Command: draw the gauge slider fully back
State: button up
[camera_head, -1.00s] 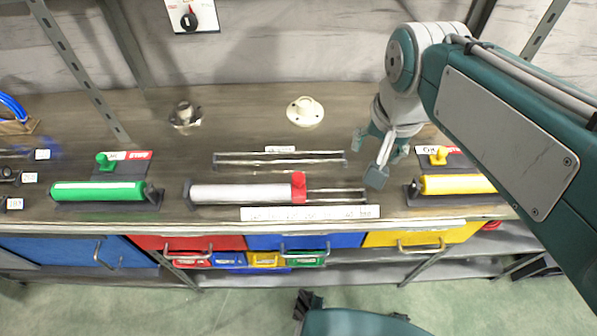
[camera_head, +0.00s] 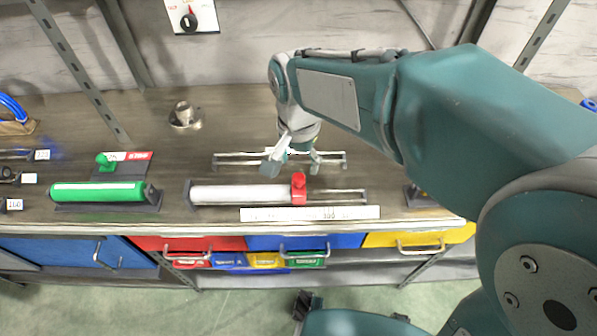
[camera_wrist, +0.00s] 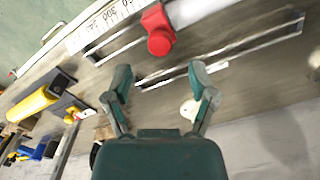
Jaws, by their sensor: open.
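The red slider (camera_head: 299,187) sits at the right end of a white cylinder (camera_head: 240,194), on a twin-rod rail (camera_head: 345,196) on the bench. A white scale strip (camera_head: 310,213) lies in front of it. In the wrist view the red slider (camera_wrist: 158,30) is at the top, beyond my fingertips. My gripper (camera_head: 292,165) is open and empty, just behind the slider in the picture and over the rear rail (camera_head: 232,158). In the wrist view my gripper (camera_wrist: 160,75) shows its fingers spread apart with nothing between them. I see no contact with the slider.
A green cylinder in a holder (camera_head: 98,192) is at left. A yellow cylinder (camera_wrist: 32,103) stands on the other side, mostly hidden by my arm in the head view. A metal flange (camera_head: 185,115) stands behind. Drawers with handles (camera_head: 305,245) line the bench front.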

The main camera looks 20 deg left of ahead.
aim_at(299, 177)
jog(key=shift+f, duration=2.35)
grip_shut()
